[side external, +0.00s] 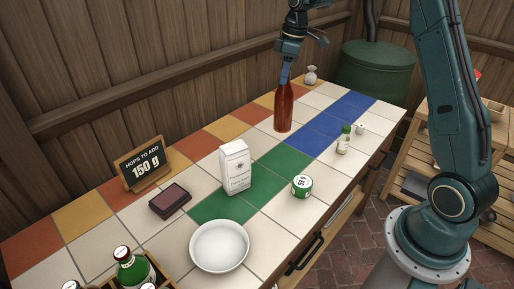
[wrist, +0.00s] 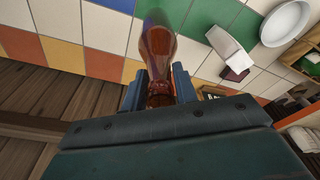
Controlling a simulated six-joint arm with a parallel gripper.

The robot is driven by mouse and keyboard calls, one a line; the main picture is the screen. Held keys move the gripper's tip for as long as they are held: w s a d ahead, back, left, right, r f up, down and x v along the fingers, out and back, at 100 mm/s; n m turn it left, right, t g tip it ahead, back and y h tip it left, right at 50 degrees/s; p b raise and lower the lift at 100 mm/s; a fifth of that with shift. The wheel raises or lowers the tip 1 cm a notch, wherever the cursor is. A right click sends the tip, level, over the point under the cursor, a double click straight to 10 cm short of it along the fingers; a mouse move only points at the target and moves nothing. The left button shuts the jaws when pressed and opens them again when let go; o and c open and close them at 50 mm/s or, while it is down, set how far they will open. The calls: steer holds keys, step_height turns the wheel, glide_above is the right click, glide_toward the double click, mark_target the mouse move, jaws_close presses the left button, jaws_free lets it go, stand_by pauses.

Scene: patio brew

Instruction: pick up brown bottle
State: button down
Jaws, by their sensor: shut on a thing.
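The brown bottle (side external: 284,108) stands upright at the far part of the tiled counter in the side view. My gripper (side external: 285,74) is above it, with its fingers at the bottle's neck. In the wrist view the bottle (wrist: 158,45) lies between the two blue-grey fingers of my gripper (wrist: 160,88), which are shut on its neck. The bottle's base appears at or very near the tiles; I cannot tell whether it touches them.
A white carton (side external: 235,168), a green tin (side external: 301,186), a small bottle (side external: 343,141), a dark box (side external: 170,200), a white bowl (side external: 219,246) and a sign (side external: 143,167) stand on the counter. A small sack (side external: 310,76) is behind the brown bottle. A crate with bottles is at the front left.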

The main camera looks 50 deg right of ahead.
step_height(320, 180, up, 9)
stand_by(0.4)
steer(key=shift+d, duration=0.1)
stand_by(0.5)
